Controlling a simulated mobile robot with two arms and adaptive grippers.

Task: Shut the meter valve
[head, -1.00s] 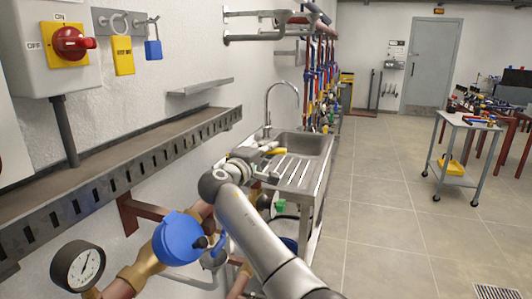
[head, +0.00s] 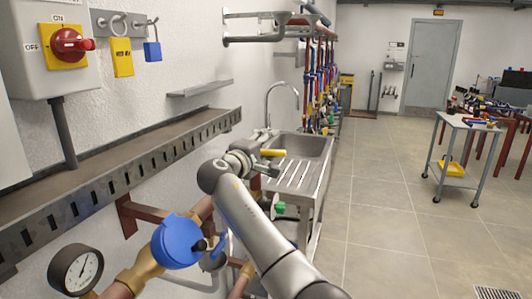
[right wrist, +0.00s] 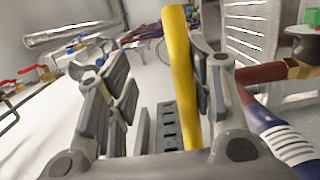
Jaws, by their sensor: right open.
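A yellow lever handle (head: 273,153) shows at my right gripper (head: 268,162) in the head view. In the right wrist view the same long yellow handle (right wrist: 181,75) stands between the two fingers of my right gripper (right wrist: 162,85), closer to the right-hand finger. The fingers are apart and not closed on it. The blue-capped water meter (head: 178,241) sits on brass and copper pipe at the lower left of the head view. My right arm hides much of the pipework under the handle. My left gripper is not in view.
A pressure gauge (head: 76,269) stands left of the meter. A slotted metal rail (head: 120,182) runs along the wall above the pipes. The steel sink (head: 300,150) is just beyond my gripper. Open tiled floor (head: 390,230) lies to the right.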

